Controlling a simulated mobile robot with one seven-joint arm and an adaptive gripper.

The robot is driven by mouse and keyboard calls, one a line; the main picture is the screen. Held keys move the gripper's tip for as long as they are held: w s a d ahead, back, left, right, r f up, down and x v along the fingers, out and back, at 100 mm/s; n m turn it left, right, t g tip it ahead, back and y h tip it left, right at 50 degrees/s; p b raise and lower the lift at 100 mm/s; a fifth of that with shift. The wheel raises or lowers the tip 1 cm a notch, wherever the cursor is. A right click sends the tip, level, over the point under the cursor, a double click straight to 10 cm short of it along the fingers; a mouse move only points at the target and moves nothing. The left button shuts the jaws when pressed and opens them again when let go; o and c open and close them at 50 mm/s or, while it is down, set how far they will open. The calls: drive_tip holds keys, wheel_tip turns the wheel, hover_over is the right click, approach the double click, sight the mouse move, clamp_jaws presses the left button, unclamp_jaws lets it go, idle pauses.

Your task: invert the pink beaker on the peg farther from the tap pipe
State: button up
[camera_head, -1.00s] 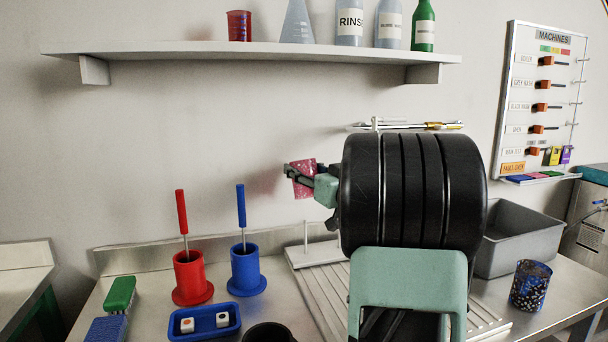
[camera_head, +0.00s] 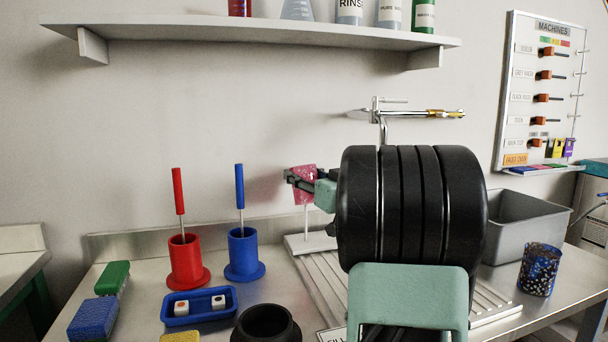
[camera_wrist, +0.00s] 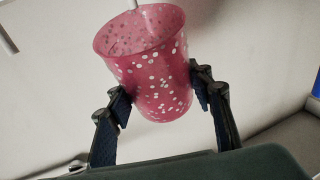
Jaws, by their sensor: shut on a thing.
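The pink beaker (camera_head: 305,173), speckled with pale dots, is held mouth down by my gripper (camera_head: 299,182) above the draining rack (camera_head: 318,243). A thin white peg (camera_head: 305,218) rises from the rack directly below it, its upper end meeting the beaker's lower edge. In the wrist view the fingers of my gripper (camera_wrist: 165,100) clasp both sides of the beaker (camera_wrist: 160,85). A white peg (camera_wrist: 133,5) shows at its open rim; how far inside it reaches I cannot tell. The tap pipe (camera_head: 383,130) stands right of the beaker, partly behind my arm. No other peg is clearly visible.
A red holder (camera_head: 186,262) and a blue holder (camera_head: 243,255) with upright handles stand left of the rack. A blue tray (camera_head: 200,306) and black pot (camera_head: 266,325) are in front. A grey basin (camera_head: 520,230) and dark speckled beaker (camera_head: 537,270) are at right.

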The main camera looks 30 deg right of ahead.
drive_tip(key=shift+f, duration=4.15)
drive_tip(key=o, duration=1.4)
